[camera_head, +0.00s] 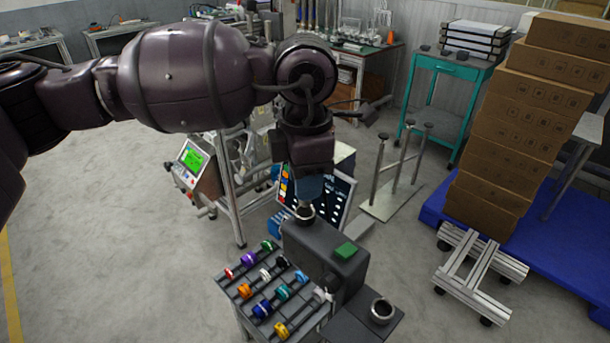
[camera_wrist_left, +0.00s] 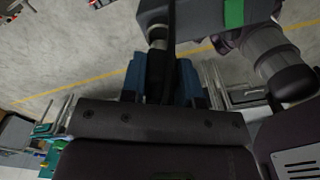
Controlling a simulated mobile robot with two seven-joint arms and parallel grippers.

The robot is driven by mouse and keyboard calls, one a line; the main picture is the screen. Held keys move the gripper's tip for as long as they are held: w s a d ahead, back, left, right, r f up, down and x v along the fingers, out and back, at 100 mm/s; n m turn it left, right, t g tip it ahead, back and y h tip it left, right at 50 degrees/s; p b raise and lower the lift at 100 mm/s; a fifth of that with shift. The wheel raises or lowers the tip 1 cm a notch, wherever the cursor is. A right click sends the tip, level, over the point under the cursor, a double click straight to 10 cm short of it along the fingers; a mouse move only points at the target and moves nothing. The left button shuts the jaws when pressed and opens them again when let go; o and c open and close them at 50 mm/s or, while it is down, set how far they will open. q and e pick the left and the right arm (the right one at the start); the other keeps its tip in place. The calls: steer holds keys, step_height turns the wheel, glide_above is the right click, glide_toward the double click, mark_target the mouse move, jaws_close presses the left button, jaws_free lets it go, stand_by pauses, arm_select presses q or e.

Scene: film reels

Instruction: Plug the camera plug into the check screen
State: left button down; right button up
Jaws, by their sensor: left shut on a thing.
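My left gripper (camera_head: 307,192) points down over a dark grey box (camera_head: 318,250) with a green block on top. In the left wrist view its blue fingers (camera_wrist_left: 164,82) are shut on a black plug (camera_wrist_left: 158,72) with a metal collar. The plug's metal end meets the edge of the grey box (camera_wrist_left: 205,18) in that picture; I cannot tell whether it is seated or only in front. A dark panel with white text and coloured squares (camera_head: 338,193), perhaps the check screen, stands behind the gripper and is partly hidden. My right gripper is not in view.
A rack (camera_head: 246,293) of coloured rolls stands beside the grey box, with a metal ring (camera_head: 382,311) to its right. A machine with a green display (camera_head: 194,158) stands behind left. Stacked cartons (camera_head: 515,130) fill the right. Floor at left is clear.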

arm_select(q)
steer(key=shift+f+b, duration=0.4)
steer(key=shift+f, duration=0.25)
steer(key=shift+f+b, duration=0.45)
steer(key=shift+f, duration=0.2)
steer(key=shift+f+b, duration=0.35)
steer(key=shift+f, duration=0.15)
steer(key=c, duration=1)
jaws_free()
steer(key=shift+o, duration=1.1)
